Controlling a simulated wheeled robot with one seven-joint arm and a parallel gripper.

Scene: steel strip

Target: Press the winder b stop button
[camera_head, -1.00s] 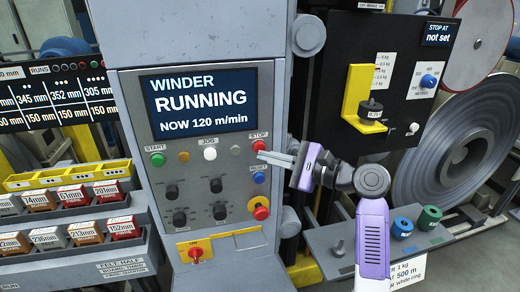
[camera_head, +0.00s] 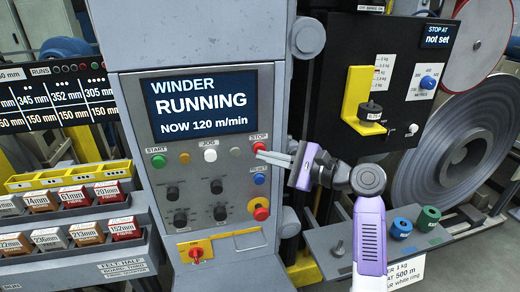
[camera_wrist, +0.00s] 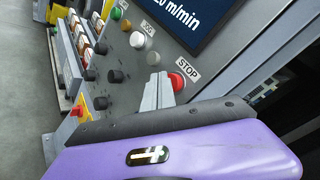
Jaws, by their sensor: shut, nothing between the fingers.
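The winder control panel (camera_head: 222,202) faces me, with a screen (camera_head: 200,104) reading "WINDER RUNNING NOW 120 m/min". The red button (camera_head: 258,147) labelled STOP is at the panel's upper right; it also shows in the wrist view (camera_wrist: 177,82). My gripper (camera_head: 260,155) is shut and empty. Its fingertips are just below the red button in the head view. In the wrist view its fingers (camera_wrist: 157,91) lie just left of the button. I cannot tell whether they touch the button or panel. No "b" shows on the panel.
A green START button (camera_head: 158,161), a white JOG button (camera_head: 210,155), a blue button (camera_head: 259,178) and a larger red knob on yellow (camera_head: 261,209) share the panel. A black board with a yellow bracket (camera_head: 358,100) stands to the right. A steel coil (camera_head: 440,150) is farther right.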

